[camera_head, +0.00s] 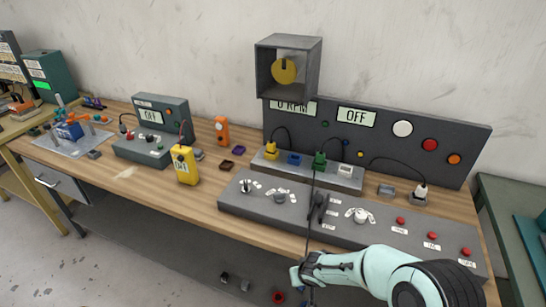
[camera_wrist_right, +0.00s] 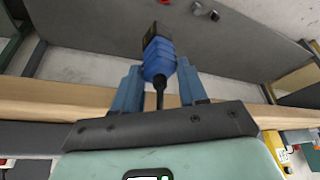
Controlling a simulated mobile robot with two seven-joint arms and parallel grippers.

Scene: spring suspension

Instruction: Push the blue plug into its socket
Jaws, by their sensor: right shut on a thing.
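The blue plug (camera_wrist_right: 158,60) is between the fingertips of my right gripper (camera_wrist_right: 158,72) in the right wrist view. The gripper is shut on it, and a black cable leaves its back toward the palm. In the head view my right gripper (camera_head: 303,272) is at the bench's front edge, and the plug is too small to make out there. The blue socket (camera_head: 294,159) is on the grey socket strip (camera_head: 335,181), between a yellow plug (camera_head: 271,151) and a green plug (camera_head: 319,159). It looks empty. My left gripper is not in view.
A grey control console (camera_head: 285,212) with knobs and red buttons lies in front of the strip. A dark panel (camera_head: 462,140) with displays stands behind. A thin dark cable (camera_head: 310,225) crosses the console. A yellow meter (camera_head: 185,165) stands to the left.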

